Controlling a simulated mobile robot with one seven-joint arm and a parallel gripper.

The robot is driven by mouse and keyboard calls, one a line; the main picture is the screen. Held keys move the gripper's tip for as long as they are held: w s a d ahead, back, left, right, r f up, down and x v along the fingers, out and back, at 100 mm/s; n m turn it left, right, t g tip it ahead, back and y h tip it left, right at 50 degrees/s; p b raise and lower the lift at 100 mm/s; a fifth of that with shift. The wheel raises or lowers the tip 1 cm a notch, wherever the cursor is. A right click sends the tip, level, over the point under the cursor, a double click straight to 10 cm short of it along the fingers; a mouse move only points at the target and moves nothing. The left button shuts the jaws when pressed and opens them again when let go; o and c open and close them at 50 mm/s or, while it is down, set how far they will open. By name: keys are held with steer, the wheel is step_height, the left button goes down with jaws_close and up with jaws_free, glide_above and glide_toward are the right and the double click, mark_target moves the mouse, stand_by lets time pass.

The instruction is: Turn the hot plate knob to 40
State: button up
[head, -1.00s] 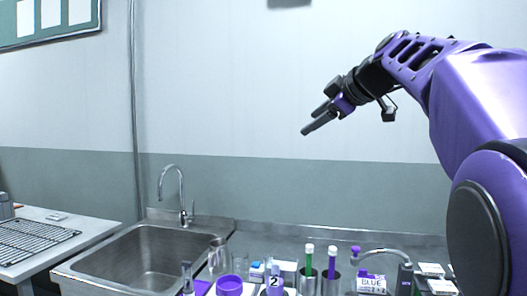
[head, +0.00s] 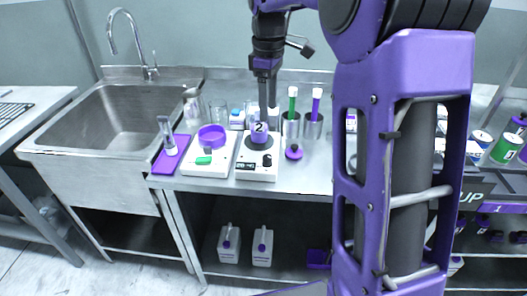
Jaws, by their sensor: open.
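The white hot plate (head: 256,173) stands near the front edge of the steel counter. Its dark knob (head: 267,160) is on the right of its front panel, beside a small dark display (head: 246,166). The knob's setting is too small to read. A vessel marked 2 (head: 259,128) with purple contents stands on the hot plate. My gripper (head: 268,102) points down above and behind the hot plate, in line with the vessel in the picture. It is open and appears empty, with its fingers seen nearly edge-on. It is apart from the knob.
A white device (head: 207,168) with a purple dish (head: 212,137) stands left of the hot plate, beside a purple tray (head: 168,160). A small purple-topped item (head: 294,152) sits right. The sink (head: 130,115) is far left.

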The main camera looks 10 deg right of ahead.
mark_target(267, 156)
step_height(267, 156, down, 15)
steer(key=shift+f+b, duration=0.1)
steer(key=shift+b, duration=1.15)
steer(key=shift+c, duration=0.3)
jaws_close()
